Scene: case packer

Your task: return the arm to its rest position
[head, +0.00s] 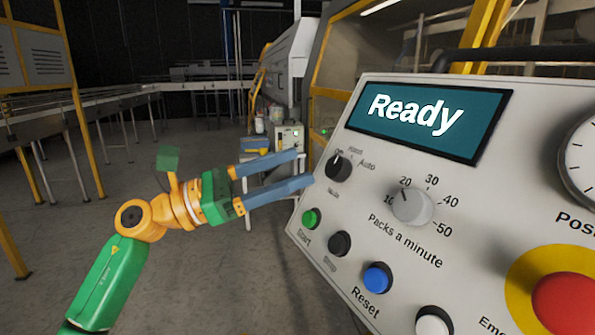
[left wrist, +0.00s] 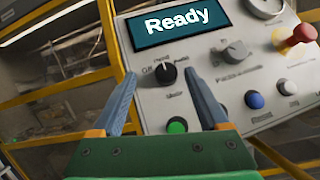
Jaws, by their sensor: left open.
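My left gripper (head: 300,168) is open and empty in the head view, its two blue-grey fingers pointing right at the control panel (head: 370,202). Its fingertips are close to the black mode knob (head: 338,167); I cannot tell whether they touch the panel. In the left wrist view the fingers (left wrist: 166,88) stand apart on either side of the black mode knob (left wrist: 166,74). The green and orange left arm (head: 105,280) reaches in from the lower left. My right gripper is not in view.
The panel's screen (head: 428,117) reads "Ready". Below it are a grey speed knob (head: 412,206), a green start button (head: 311,218), a blue reset button (head: 377,278) and a red emergency button (head: 570,303). A conveyor (head: 115,98) stands at the back left. The floor between is clear.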

